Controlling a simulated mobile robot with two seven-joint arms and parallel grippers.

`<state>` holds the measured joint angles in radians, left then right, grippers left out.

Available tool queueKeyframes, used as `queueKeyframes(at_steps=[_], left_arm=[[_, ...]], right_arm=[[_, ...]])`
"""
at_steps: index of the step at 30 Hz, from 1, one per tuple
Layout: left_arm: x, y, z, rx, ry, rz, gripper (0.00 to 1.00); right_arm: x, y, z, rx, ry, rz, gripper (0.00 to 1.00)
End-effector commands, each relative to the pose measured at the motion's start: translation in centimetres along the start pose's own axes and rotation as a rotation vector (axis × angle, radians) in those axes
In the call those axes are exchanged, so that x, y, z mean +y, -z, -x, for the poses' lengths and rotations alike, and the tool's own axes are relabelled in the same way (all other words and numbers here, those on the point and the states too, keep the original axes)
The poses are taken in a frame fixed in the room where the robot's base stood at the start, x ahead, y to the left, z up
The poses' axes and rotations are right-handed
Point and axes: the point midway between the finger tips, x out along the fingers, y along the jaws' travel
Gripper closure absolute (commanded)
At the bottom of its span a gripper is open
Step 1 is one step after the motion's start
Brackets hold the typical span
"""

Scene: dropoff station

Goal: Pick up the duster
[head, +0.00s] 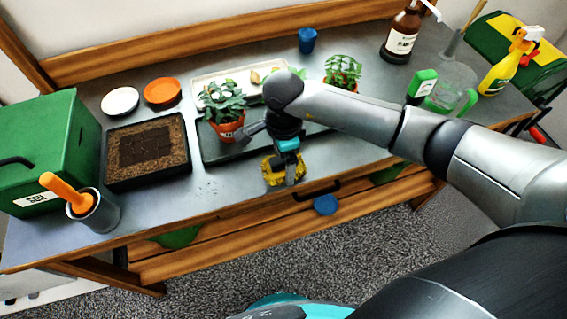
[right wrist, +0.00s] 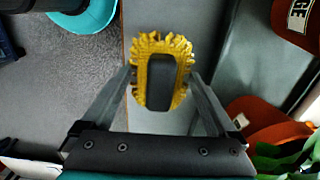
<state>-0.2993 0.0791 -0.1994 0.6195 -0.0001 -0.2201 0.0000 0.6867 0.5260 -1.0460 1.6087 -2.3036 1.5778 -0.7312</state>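The duster (head: 269,171) has a yellow fringed edge and sits near the front edge of the grey table, partly hidden by my right gripper (head: 285,165). In the right wrist view the duster (right wrist: 160,80) shows a dark grey middle part ringed by yellow fringe. The fingers of my right gripper (right wrist: 160,78) are apart, one on each side of the duster, with the tips by the fringe. A gap shows between each finger and the dark middle. My left gripper is not in view.
A potted plant (head: 224,106) and a dark tray (head: 214,150) stand just behind the duster. A soil tray (head: 174,125), a grey cup (head: 101,213) and a green box (head: 50,140) are at left. A drawer handle (head: 316,192) is below the front edge.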

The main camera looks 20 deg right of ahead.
Motion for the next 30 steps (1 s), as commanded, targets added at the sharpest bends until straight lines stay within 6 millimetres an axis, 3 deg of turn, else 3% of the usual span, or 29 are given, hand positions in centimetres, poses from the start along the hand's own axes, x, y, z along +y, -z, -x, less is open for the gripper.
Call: queueKeyframes(at_steps=[2, 20, 30], left_arm=[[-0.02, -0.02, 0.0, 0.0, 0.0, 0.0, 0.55], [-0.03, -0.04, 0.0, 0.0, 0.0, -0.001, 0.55], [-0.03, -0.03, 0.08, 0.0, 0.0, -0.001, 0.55]], right_arm=[[-0.01, 0.0, 0.03, 0.0, 0.0, 0.0, 0.17], [-0.02, 0.02, 0.05, 0.0, 0.0, 0.0, 0.84], [-0.09, 0.01, 0.55, 0.0, 0.003, 0.0, 0.84]])
